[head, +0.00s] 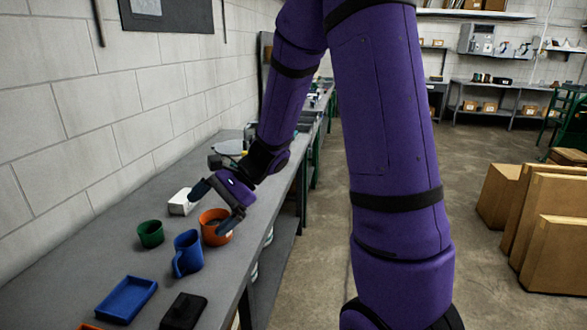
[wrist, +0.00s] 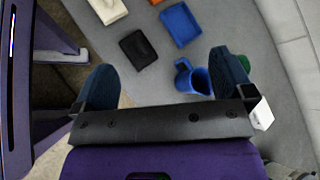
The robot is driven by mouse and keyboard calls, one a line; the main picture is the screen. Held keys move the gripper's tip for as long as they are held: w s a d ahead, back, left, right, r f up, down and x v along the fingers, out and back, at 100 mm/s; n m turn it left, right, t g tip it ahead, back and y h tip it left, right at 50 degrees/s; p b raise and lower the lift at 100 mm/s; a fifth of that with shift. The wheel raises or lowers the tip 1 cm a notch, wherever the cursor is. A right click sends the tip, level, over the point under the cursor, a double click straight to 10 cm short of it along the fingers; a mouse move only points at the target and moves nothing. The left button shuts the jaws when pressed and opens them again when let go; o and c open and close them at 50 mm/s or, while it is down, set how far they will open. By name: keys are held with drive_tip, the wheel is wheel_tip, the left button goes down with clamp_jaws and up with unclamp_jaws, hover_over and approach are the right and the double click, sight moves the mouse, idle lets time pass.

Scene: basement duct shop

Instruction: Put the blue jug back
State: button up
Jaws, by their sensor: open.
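The blue jug (head: 188,252) stands upright on the grey bench in the head view, its handle toward the front left. My gripper (head: 213,207) is open above the bench, a little beyond the jug, over or close to the orange pot (head: 215,238). In the wrist view the blue jug (wrist: 196,82) shows in the gap between the spread fingers of my gripper (wrist: 165,77), nearer the right finger. Nothing is held. The orange pot is not visible in the wrist view.
A green cup (head: 150,234) and a white box (head: 181,203) stand near the jug. A blue tray (head: 126,299) and a black item (head: 184,311) lie nearer on the bench (head: 80,270). The block wall bounds the left side. Cardboard boxes (head: 558,225) stand on the floor at right.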

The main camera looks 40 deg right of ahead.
drive_tip(key=s+d+r+n+t+h, duration=0.1)
drive_tip(key=s+r+n+h, duration=0.4)
drive_tip(key=s, duration=0.5)
drive_tip(key=s+d+r+n+t+h, duration=0.2)
drive_tip(key=s+r+n+h, duration=0.3)
drive_tip(key=s+r+n, duration=0.4)
drive_tip(key=shift+s+d+r+h, duration=0.4)
drive_tip(key=shift+s+d+r, duration=0.55)
drive_tip(key=shift+s, duration=0.3)
